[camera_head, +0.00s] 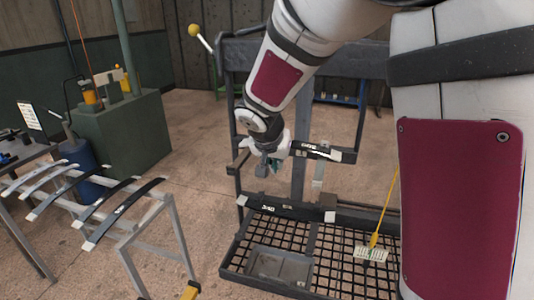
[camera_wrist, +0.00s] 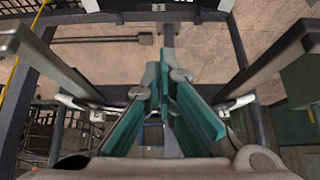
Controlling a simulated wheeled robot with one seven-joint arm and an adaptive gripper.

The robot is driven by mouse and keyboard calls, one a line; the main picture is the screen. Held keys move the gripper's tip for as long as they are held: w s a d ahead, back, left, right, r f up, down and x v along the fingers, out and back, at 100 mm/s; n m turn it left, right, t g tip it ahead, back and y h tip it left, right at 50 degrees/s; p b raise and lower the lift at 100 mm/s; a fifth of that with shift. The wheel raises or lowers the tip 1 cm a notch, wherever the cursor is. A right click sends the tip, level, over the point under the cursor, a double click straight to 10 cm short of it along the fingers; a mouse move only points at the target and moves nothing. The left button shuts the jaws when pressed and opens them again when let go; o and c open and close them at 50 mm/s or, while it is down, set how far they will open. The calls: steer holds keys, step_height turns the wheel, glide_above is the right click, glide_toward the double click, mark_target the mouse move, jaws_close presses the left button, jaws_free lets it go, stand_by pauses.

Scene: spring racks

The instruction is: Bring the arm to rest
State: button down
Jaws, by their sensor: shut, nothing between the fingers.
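My gripper (camera_head: 264,166) hangs at the end of my white and maroon arm, in front of the dark metal rack (camera_head: 300,189) in the head view. In the wrist view the teal-padded fingers of my gripper (camera_wrist: 164,72) come together at the tips, with nothing held between them. A dark leaf spring (camera_head: 316,152) with pale ends lies on the rack just right of my gripper. Whether they touch cannot be told. A second dark spring (camera_head: 285,210) lies on a lower bar, beneath my gripper.
A light metal stand (camera_head: 157,215) at left carries several curved leaf springs. The rack has a mesh base (camera_head: 237,258) with a grey tray (camera_head: 280,266) and a yellow-handled brush (camera_head: 373,252). A green machine (camera_head: 124,135) stands behind. Open floor (camera_head: 200,150) lies between stand and rack.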

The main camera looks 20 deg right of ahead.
steer(key=s+a+r+n+y, duration=0.1)
steer(key=s+r+n, duration=0.1)
steer(key=s, duration=0.7)
steer(key=s+a+r+n+y, duration=0.1)
steer(key=s+r, duration=0.3)
steer(key=s, duration=0.6)
steer(key=s+a+r+n+y, duration=0.1)
steer(key=s+r+n, duration=0.3)
steer(key=s, duration=0.5)
steer(key=shift+s+a+y, duration=0.35)
steer(key=shift+y, duration=0.15)
steer(key=shift+r, duration=0.1)
